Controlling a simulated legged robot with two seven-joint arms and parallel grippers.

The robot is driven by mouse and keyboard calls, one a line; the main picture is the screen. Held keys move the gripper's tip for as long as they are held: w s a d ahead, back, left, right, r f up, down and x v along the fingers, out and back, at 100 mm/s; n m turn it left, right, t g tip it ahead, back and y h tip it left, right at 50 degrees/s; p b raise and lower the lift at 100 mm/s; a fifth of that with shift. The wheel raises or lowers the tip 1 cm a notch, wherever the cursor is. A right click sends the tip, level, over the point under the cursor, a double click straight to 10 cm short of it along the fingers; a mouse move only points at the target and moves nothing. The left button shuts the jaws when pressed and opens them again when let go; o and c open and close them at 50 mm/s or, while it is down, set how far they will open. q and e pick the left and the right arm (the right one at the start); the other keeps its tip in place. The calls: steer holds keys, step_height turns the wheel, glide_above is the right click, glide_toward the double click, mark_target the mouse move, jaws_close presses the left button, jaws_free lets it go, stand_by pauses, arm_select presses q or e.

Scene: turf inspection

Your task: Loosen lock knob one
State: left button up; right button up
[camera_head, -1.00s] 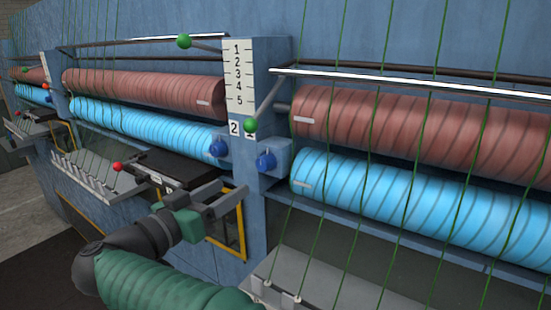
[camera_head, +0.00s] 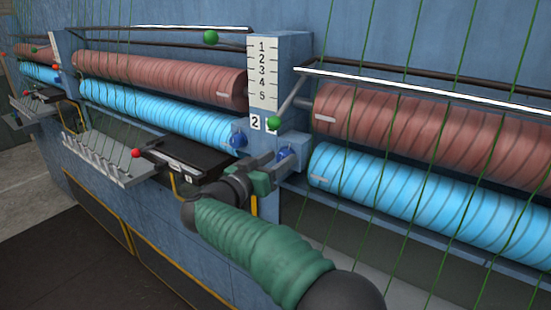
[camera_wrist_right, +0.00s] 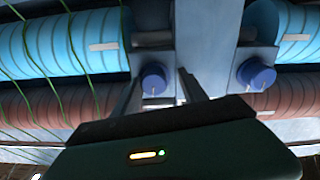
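Two blue lock knobs sit low on the machine's post. The left knob (camera_head: 238,140) is under the label 2. The right wrist view looks upside down. There the same knob (camera_wrist_right: 153,78) lies between the two spread fingers (camera_wrist_right: 157,76), with a gap visible on each side. The other knob (camera_wrist_right: 256,74) is outside the fingers. My left gripper is out of view.
A green ball on a lever (camera_head: 273,123) is just above the right knob. Red rollers (camera_head: 420,135) and blue rollers (camera_head: 420,200) with green threads flank the post.

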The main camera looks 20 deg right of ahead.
steer(key=shift+a, duration=0.1)
steer(key=shift+c, duration=1.1)
steer(key=shift+s+d+r, duration=0.15)
steer(key=shift+s+d, duration=0.3)
steer(key=shift+d, duration=0.05)
steer(key=c, duration=0.5)
steer(key=shift+d, duration=0.1)
jaws_close()
steer(key=m+b, duration=1.4)
steer(key=m, duration=0.8)
steer(key=shift+m, duration=0.3)
steer(key=m, duration=0.1)
steer(key=m+b, duration=0.1)
steer(key=m, duration=0.2)
steer(key=shift+w+a+r+b, duration=0.1)
steer(key=shift+w+a+b, duration=0.15)
steer(key=shift+b, duration=0.1)
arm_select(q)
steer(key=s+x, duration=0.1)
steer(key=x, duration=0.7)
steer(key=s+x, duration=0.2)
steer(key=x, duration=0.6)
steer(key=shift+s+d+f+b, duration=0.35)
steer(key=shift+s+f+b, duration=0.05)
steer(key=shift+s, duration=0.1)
arm_select(e)
steer(key=shift+m, duration=1.7)
